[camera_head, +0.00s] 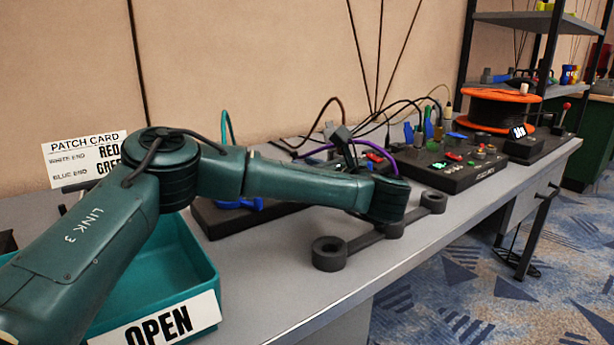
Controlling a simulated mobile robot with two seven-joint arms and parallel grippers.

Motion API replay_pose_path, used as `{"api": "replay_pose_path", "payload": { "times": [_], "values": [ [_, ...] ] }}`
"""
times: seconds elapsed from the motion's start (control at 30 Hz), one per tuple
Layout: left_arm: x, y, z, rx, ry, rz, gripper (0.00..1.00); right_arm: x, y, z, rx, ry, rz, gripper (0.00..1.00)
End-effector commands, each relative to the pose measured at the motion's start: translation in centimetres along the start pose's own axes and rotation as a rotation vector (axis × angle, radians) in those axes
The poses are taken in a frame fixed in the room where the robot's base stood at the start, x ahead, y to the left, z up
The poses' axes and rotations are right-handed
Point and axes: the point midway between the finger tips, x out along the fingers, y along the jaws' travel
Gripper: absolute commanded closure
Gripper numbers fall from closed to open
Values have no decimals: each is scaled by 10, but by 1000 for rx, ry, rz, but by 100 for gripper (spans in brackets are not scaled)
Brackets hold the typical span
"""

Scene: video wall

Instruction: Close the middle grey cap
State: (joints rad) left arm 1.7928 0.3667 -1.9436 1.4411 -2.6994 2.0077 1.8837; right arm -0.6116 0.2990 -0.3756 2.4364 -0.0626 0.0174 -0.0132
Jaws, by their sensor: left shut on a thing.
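My left arm reaches in from the left across the bench, its wrist bent at the middle of the view. My left gripper (345,150) is mostly hidden behind the wrist, among cables above the dark panel (228,221). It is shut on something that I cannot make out. I cannot pick out the middle grey cap for certain; my arm covers much of the panel. My right gripper is not in view.
A dark bar with round cups (330,253) lies near the bench's front edge, below my wrist. A teal tray (185,265) with an OPEN sign (158,325) stands at left. A switch panel (455,172) and an orange-rimmed spool (497,108) stand at right.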

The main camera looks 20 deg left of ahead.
Motion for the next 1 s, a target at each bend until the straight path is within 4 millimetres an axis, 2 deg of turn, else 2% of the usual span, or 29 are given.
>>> {"api": "replay_pose_path", "payload": {
  "times": [0.23, 0.73, 0.77, 1.0],
  "values": [
    [-1, 0, -7, 0, -77, 0, 100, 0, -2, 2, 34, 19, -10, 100],
    [-1, 0, -8, 1, -93, 0, 100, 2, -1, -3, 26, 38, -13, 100],
    [-1, 0, -8, 1, -93, 1, 79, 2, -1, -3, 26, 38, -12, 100],
    [0, 0, -8, 1, -92, 0, 60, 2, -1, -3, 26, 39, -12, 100]
  ]
}}
